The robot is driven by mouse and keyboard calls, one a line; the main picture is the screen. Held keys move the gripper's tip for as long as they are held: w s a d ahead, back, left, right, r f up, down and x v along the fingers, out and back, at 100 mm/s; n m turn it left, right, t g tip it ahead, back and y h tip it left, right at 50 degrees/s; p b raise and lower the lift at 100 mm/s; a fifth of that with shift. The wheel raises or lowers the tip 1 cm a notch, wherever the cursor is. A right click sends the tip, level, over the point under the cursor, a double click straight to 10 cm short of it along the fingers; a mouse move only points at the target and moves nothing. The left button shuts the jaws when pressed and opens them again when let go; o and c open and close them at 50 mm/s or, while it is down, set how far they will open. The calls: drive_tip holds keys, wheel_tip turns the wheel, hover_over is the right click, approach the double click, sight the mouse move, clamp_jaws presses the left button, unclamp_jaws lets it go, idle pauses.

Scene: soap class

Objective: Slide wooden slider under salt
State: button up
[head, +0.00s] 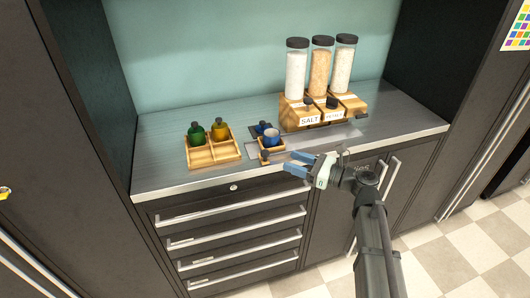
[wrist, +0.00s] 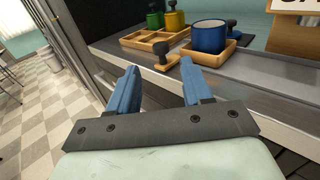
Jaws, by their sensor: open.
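The wooden slider (head: 279,149) is a small square tray on the counter, holding a blue cup (head: 271,136). A short handle (head: 265,155) with a dark knob sticks out at its front left. In the wrist view, the slider's wooden rim (wrist: 241,41) and the cup (wrist: 208,36) are just beyond my fingers, and the handle (wrist: 164,57) shows between and beyond the fingertips. The salt dispenser (head: 296,75), a clear jar of white grains, stands on a wooden stand labelled SALT (head: 310,120), right of and behind the slider. My gripper (head: 291,162) is open and empty near the counter's front edge, right of the handle.
Two more jar dispensers (head: 322,65) stand right of the salt. The counter's metal front edge (head: 200,184) lies above drawers with protruding handles. Bare counter lies left of the divided tray.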

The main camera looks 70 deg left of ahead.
sight(265, 152)
drive_tip(key=x, duration=1)
drive_tip(key=shift+s+a, duration=0.1)
drive_tip(key=shift+a, duration=0.05)
clamp_jaws()
idle(0.4)
